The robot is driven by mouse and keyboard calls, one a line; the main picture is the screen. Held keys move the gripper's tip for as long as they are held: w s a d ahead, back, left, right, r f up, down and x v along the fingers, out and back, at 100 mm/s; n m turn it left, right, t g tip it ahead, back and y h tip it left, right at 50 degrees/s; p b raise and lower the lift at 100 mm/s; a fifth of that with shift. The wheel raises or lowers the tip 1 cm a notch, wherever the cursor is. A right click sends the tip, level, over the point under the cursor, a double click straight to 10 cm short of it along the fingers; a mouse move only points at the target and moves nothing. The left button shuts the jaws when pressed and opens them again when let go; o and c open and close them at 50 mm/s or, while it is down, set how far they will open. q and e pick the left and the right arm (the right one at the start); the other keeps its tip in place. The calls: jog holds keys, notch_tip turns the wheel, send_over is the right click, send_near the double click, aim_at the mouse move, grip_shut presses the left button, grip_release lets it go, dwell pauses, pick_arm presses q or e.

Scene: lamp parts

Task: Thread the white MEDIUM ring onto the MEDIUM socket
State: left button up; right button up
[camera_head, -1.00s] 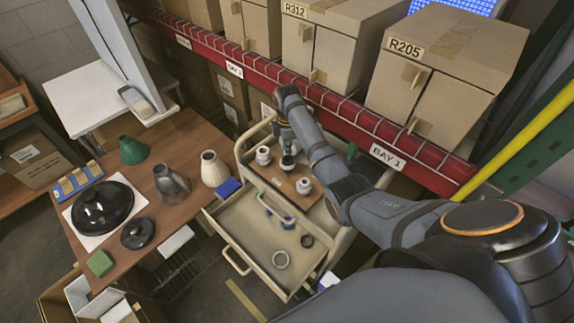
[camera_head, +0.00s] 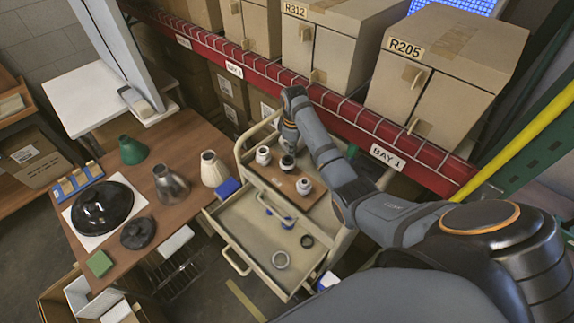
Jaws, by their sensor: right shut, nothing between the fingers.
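Several small sockets stand on a brown board on top of the cart: a white one (camera_head: 263,156) at the left, a mostly dark one (camera_head: 287,163) in the middle, and a white one (camera_head: 304,186) at the right. Their sizes are not readable, so I cannot tell which is the medium socket. A pale ring (camera_head: 274,262) lies flat in the open drawer; I cannot tell whether it is the white medium ring. My right gripper (camera_head: 288,149) is shut and empty, pointing down just above the middle socket; contact cannot be judged. My left gripper is out of view.
The drawer (camera_head: 243,222) also holds a dark ring (camera_head: 307,241) and blue parts (camera_head: 288,224). Left is a wooden table (camera_head: 185,140) with shades and a black dome (camera_head: 102,207). A red shelf beam (camera_head: 350,131) with boxes runs close behind my right arm.

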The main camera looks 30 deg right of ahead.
jog(key=o, duration=0.4)
jog(key=shift+s+d+f, duration=0.1)
jog(key=shift+s+f, duration=0.25)
jog(key=shift+o, duration=0.2)
jog(key=shift+w+d, duration=0.1)
jog(key=shift+w+d, duration=0.1)
jog(key=shift+r, duration=0.1)
jog(key=shift+w+r, duration=0.1)
jog(key=shift+r, duration=0.05)
jog(key=shift+r, duration=0.35)
notch_tip(320, 180, up, 7)
